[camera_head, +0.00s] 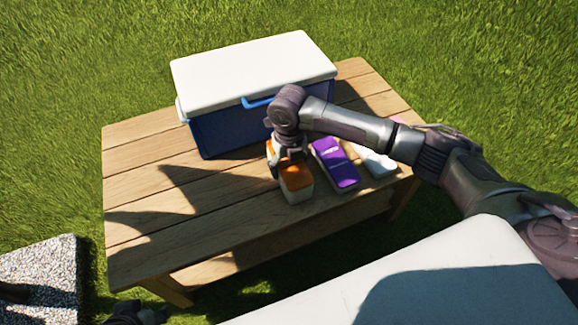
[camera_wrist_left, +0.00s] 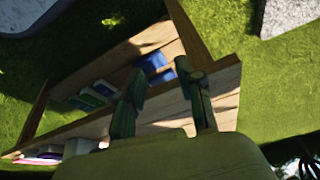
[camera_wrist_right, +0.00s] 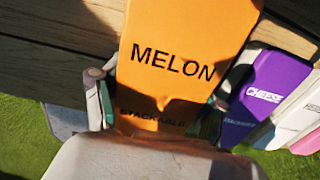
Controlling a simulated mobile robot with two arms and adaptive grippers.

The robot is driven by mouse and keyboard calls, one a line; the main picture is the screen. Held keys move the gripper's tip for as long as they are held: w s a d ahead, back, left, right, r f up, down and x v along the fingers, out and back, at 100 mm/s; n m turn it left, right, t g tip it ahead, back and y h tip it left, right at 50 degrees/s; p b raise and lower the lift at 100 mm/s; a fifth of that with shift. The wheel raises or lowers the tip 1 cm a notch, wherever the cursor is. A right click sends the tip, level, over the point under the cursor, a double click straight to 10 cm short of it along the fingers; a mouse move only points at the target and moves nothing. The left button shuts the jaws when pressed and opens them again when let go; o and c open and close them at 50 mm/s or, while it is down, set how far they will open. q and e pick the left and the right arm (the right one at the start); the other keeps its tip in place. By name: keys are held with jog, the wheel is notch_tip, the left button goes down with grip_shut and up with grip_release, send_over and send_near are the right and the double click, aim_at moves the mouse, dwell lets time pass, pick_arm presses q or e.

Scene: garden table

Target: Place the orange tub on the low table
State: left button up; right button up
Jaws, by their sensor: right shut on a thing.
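The orange tub (camera_head: 296,182), with an orange lid and pale sides, is at the front edge area of the wooden table (camera_head: 150,235). My right gripper (camera_head: 287,168) comes from above and is shut on it. In the right wrist view the orange tub (camera_wrist_right: 180,60) shows the word MELON, with a finger on each side. I cannot tell whether its base touches the wood. My left gripper (camera_wrist_left: 160,85) has its fingers apart with nothing between them. Only a dark part of it shows at the bottom of the head view.
A blue cooler with a white lid (camera_head: 255,65) stands at the table's back. A purple cheese pack (camera_head: 335,165) and a white pack (camera_head: 372,160) lie right of the tub. A speckled grey block (camera_head: 45,268) stands at lower left. The table's left part is clear.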

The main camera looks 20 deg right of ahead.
jog(key=o, duration=1.6)
pick_arm(q)
jog(key=shift+s, duration=0.1)
pick_arm(e)
jog(key=shift+o, duration=0.2)
notch_tip(320, 180, up, 8)
jog(key=p, duration=0.2)
jog(key=shift+p, duration=0.3)
pick_arm(q)
notch_tip(320, 180, down, 3)
jog(key=shift+r+g+p, duration=0.1)
jog(key=shift+g+p, duration=0.35)
jog(key=shift+g, duration=0.05)
pick_arm(e)
notch_tip(320, 180, up, 4)
jog(key=shift+r, duration=0.1)
